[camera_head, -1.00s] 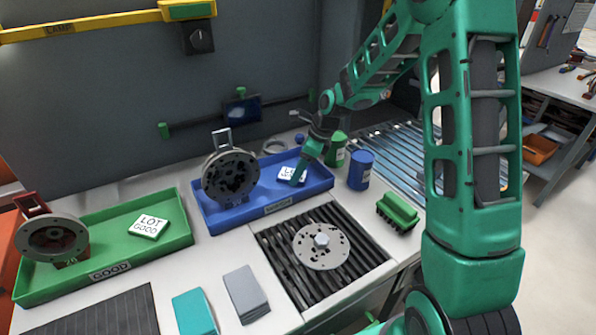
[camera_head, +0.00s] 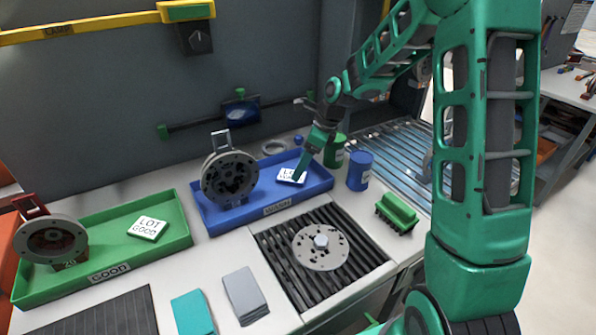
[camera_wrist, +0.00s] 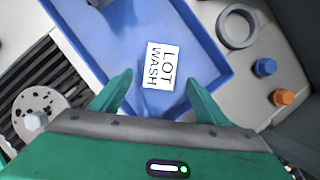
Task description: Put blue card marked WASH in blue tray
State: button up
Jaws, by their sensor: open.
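The card marked LOT WASH (camera_head: 291,176) has a white face with dark letters and lies in the right part of the blue tray (camera_head: 228,223). In the wrist view the card (camera_wrist: 160,66) lies flat on the blue tray's floor (camera_wrist: 112,42), with its lettering fully visible. My gripper (camera_head: 301,174) is over the right end of the tray, beside the card in the head view. In the wrist view my gripper's fingers (camera_wrist: 160,80) are spread apart, one on each side of the card's near end, with nothing held between them.
A round metal part (camera_head: 230,177) stands in the blue tray's left half. A blue can (camera_head: 360,171) and a green can (camera_head: 335,150) stand right of the tray. A green tray (camera_head: 180,240) holds a LOT GOOD card (camera_head: 148,228). A grey ring (camera_wrist: 237,27) lies behind the blue tray.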

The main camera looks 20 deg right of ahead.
jog(key=v, duration=0.8)
jog(key=s+d+n+h, duration=0.1)
jog(key=s+d+n, duration=0.3)
jog(key=s, duration=0.8)
jog(key=s+d+r+n+g+h, duration=0.1)
jog(key=s+d+n, duration=0.3)
jog(key=s+n, duration=0.4)
jog(key=s+d+r+n+g+h, duration=0.1)
jog(key=s+d+n, duration=0.3)
jog(key=s, duration=1.3)
jog(key=shift+s+n, duration=0.4)
jog(key=shift+n, duration=0.8)
